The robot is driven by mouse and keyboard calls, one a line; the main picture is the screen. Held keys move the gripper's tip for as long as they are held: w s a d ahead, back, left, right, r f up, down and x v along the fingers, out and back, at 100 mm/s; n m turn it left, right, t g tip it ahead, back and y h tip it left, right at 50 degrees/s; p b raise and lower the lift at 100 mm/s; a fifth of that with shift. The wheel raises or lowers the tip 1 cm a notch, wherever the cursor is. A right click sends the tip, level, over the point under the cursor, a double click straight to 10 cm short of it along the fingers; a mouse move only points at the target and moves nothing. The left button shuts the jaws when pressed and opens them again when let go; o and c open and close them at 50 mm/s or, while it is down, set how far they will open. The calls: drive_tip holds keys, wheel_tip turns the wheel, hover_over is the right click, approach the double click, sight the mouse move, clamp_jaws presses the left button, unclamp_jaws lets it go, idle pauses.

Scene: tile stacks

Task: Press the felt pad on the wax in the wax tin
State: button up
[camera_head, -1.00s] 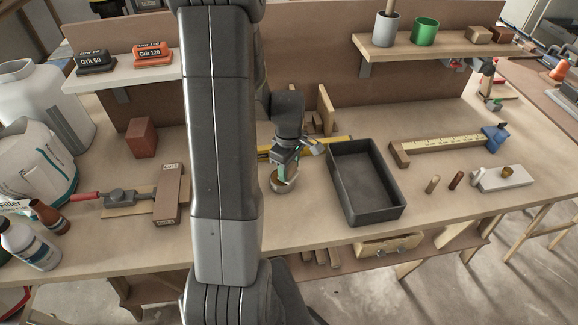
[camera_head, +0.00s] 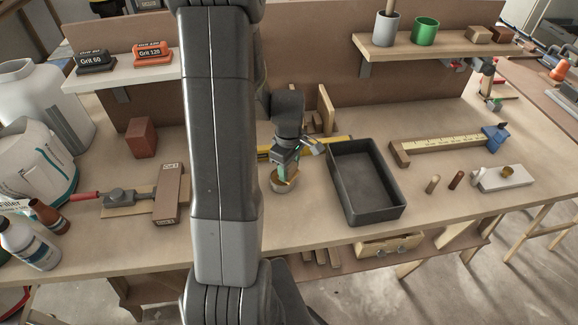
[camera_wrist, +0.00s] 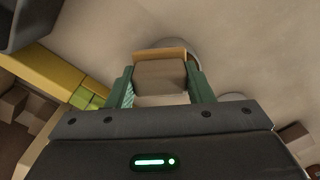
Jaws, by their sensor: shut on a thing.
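My gripper (camera_head: 286,166) is over the wax tin (camera_head: 283,187), a small round tin near the middle of the bench, left of the dark tray. In the wrist view, the green fingers of my gripper (camera_wrist: 160,88) are closed on the felt pad (camera_wrist: 160,76), a greyish block with a tan strip along its far edge. A pale curved rim of the wax tin (camera_wrist: 166,43) shows just beyond the pad. The pad and fingers hide most of the tin's inside. I cannot tell whether the pad touches the wax.
A dark open tray (camera_head: 368,185) stands close on the right. A yellow level (camera_head: 335,143) lies behind my gripper. A sanding block (camera_head: 168,194) and a red-handled tool (camera_head: 120,197) lie left. Bare bench lies in front of the tin.

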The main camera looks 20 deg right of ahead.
drive_tip(key=shift+r+p, duration=2.45)
drive_tip(key=shift+r, duration=1.05)
